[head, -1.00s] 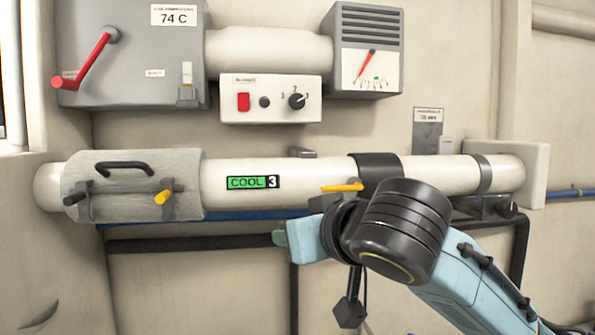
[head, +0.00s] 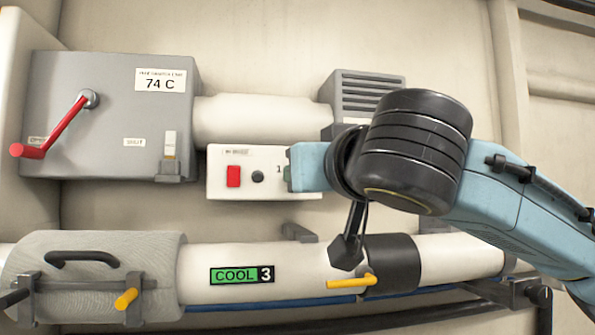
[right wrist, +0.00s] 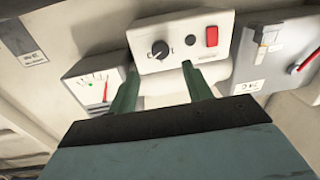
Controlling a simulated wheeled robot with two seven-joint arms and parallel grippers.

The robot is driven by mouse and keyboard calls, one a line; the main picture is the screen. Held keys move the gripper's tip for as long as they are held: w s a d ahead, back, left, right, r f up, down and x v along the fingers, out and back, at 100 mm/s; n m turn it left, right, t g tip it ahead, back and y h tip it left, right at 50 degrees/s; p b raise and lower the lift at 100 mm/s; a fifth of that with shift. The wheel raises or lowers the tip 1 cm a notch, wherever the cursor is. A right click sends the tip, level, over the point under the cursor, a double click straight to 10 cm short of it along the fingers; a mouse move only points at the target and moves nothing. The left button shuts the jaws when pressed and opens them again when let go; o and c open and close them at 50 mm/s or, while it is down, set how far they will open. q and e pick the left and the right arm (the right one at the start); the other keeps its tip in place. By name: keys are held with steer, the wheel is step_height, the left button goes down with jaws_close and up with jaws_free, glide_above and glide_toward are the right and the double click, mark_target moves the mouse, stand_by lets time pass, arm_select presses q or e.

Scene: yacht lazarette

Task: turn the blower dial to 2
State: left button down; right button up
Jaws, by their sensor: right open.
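The blower panel (head: 222,184) is a white box on the wall with a red switch (head: 233,176) and a small black knob (head: 258,177). In the head view the dial is hidden behind my right gripper (head: 288,178). In the right wrist view the black dial (right wrist: 160,50) with a light pointer mark shows on the panel (right wrist: 146,66); its numbers are too small to read. My right gripper (right wrist: 160,85) is open and empty, its two green fingers apart, below the dial in that view. My left gripper is not in view.
A grey box (head: 110,110) with a red lever (head: 62,125) stands left of the panel. A vent box (head: 365,88) is to the right, partly behind my arm.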

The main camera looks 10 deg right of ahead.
steer(key=w+p, duration=0.1)
steer(key=w, duration=0.7)
steer(key=shift+w+a+p, duration=0.2)
steer(key=shift+a+p, duration=0.15)
steer(key=shift+p, duration=0.05)
steer(key=c, duration=1)
